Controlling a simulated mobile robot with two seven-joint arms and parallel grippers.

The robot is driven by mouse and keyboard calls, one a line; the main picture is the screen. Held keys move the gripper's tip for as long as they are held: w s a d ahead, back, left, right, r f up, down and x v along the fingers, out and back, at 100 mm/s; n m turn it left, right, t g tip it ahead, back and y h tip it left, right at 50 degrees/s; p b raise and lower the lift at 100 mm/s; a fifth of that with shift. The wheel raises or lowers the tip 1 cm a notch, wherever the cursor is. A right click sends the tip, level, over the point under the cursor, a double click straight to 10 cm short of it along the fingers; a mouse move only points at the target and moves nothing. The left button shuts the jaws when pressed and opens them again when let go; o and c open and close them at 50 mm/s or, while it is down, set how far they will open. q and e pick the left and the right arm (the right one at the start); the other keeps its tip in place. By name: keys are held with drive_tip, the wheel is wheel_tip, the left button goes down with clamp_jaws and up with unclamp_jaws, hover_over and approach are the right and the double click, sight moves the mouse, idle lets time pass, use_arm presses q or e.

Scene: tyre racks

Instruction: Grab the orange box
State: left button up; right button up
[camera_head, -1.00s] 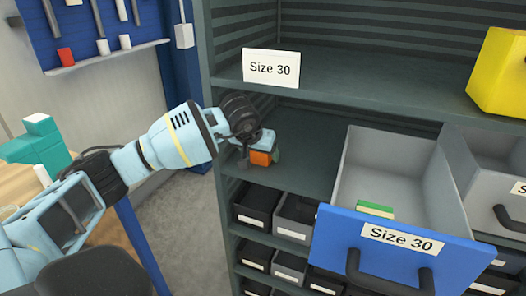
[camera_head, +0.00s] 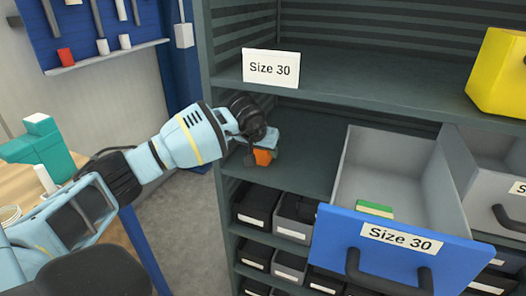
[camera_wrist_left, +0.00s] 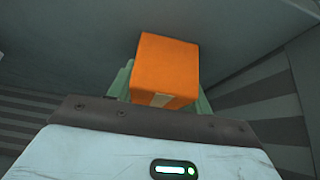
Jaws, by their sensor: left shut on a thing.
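The orange box (camera_head: 262,157) is at the left end of the middle shelf in the head view, partly hidden by my left gripper (camera_head: 258,150). In the left wrist view the orange box (camera_wrist_left: 167,70) sits between the greenish fingers of the left gripper (camera_wrist_left: 160,88), which are shut on it. From these views I cannot tell whether the box touches the shelf. My right gripper is in neither view.
The middle shelf (camera_head: 305,150) has bare room right of the box. An open grey drawer with a blue front (camera_head: 385,262) juts out to the right, holding a green block (camera_head: 375,208). The shelf above carries a "Size 30" sign (camera_head: 271,68) and a yellow bin (camera_head: 500,75). Dark bins sit below.

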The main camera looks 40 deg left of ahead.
use_arm(q)
drive_tip(key=shift+r, duration=0.15)
drive_tip(key=shift+c, duration=0.2)
drive_tip(key=shift+r, duration=0.15)
drive_tip(key=shift+s+d, duration=0.15)
drive_tip(key=shift+s, duration=0.6)
drive_tip(key=s+d+b, duration=0.1)
drive_tip(key=s+d, duration=0.3)
drive_tip(key=s, duration=1.2)
